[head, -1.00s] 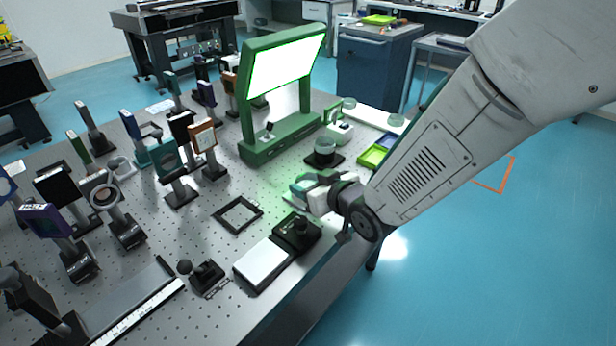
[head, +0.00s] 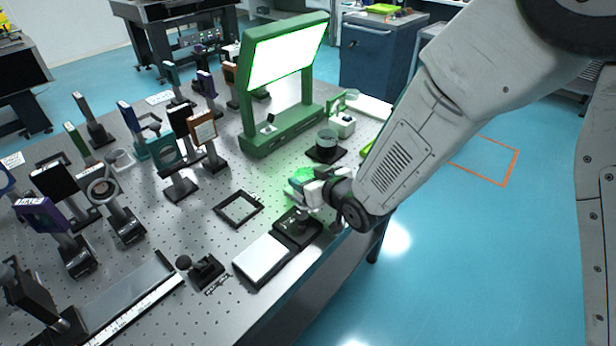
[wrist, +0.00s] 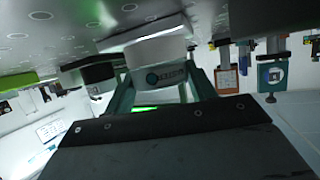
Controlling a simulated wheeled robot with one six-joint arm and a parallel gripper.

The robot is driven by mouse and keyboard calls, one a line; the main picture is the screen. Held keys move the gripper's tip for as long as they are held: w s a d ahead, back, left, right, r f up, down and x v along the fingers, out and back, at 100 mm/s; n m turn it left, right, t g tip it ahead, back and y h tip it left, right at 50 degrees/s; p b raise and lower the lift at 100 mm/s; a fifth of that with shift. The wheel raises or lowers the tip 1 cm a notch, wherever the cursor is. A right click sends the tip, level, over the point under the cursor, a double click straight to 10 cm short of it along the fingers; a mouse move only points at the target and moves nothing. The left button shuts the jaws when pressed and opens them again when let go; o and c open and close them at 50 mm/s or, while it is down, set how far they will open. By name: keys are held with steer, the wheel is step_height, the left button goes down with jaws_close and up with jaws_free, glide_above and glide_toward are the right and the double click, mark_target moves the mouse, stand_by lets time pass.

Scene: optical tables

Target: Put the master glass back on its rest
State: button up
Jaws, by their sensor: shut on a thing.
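My gripper (head: 299,186) is low over the right part of the optical table, with a green glow around it. In the wrist view, its teal fingers (wrist: 160,90) are shut on a pale round piece (wrist: 157,52) with a round teal mark on its side. I take this piece to be the master glass; in the head view the gripper mostly hides it. A pale flat plate shows beyond it in the wrist view. I cannot tell whether the piece touches anything below. A black square stand (head: 325,154) bears a clear glass cylinder (head: 327,138). Which thing is the rest is unclear.
A black device (head: 297,228) with a white plate (head: 263,258) sits just in front of my gripper. An empty black square frame (head: 238,208) lies to the left. A green light-panel stand (head: 280,132) rises behind. Several optic mounts fill the left side.

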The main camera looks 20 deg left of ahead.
steer(key=o, duration=1.2)
steer(key=shift+s+d+r, duration=0.15)
steer(key=shift+d+r, duration=0.05)
steer(key=shift+r, duration=0.1)
steer(key=v, duration=1.1)
steer(key=d+r+m+g+h, duration=0.1)
steer(key=d+r+m+h, duration=0.3)
steer(key=d, duration=0.9)
steer(key=d+r+m+h, duration=0.2)
steer(key=d+r+h, duration=0.3)
steer(key=d, duration=0.7)
steer(key=s+d+r+m+g, duration=0.1)
steer(key=s+d+r+g, duration=0.1)
steer(key=s, duration=0.4)
steer(key=s+d+r+m+g+h, duration=0.1)
steer(key=s+d+r+m+g, duration=0.1)
steer(key=s+d, duration=0.3)
steer(key=s+d+r+m+g, duration=0.1)
steer(key=s+d, duration=0.3)
steer(key=s, duration=0.4)
steer(key=shift+s+d+r+g+h, duration=0.1)
steer(key=shift+s+r+g+h, duration=0.1)
steer(key=shift+r+g+h, duration=0.3)
